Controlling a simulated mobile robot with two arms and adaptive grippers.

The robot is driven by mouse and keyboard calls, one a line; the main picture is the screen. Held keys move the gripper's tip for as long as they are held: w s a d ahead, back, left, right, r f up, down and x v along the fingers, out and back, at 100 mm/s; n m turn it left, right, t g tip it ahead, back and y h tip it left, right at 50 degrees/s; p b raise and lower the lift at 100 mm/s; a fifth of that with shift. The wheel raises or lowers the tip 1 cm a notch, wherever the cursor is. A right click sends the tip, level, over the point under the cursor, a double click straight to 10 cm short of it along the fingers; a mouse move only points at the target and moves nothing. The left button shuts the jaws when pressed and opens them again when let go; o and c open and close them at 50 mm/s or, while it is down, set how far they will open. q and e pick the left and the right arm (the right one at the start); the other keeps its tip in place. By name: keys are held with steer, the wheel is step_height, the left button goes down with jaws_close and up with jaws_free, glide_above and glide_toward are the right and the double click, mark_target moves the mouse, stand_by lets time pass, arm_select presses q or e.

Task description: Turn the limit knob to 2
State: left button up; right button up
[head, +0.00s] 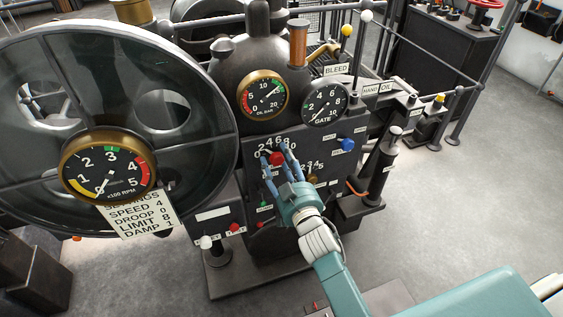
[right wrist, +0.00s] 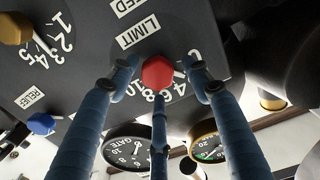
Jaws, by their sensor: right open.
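The limit knob (head: 277,158) is red and sits on the dark panel under a number scale. In the right wrist view the red knob (right wrist: 157,73) is six-sided, next to a LIMIT label (right wrist: 139,31). Scale numbers show around it, partly covered by my fingers. I cannot make out where its pointer stands. My right gripper (head: 274,160) is open at the knob. In the right wrist view its fingers (right wrist: 160,70) spread to either side of the knob with gaps, and a third finger reaches just below it. My left gripper is not in view.
A large flywheel (head: 60,60) stands left, with an rpm gauge (head: 108,166) and a settings card (head: 140,215) reading LIMIT 8. Two gauges, oil (head: 263,95) and gate (head: 324,104), sit above the panel. A blue knob (head: 348,144) is to the right.

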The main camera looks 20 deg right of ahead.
steer(key=c, duration=1.1)
steer(key=shift+r+n, duration=0.2)
steer(key=shift+n, duration=0.1)
steer(key=o, duration=1.1)
steer(key=shift+r, duration=0.1)
steer(key=shift+a, duration=0.1)
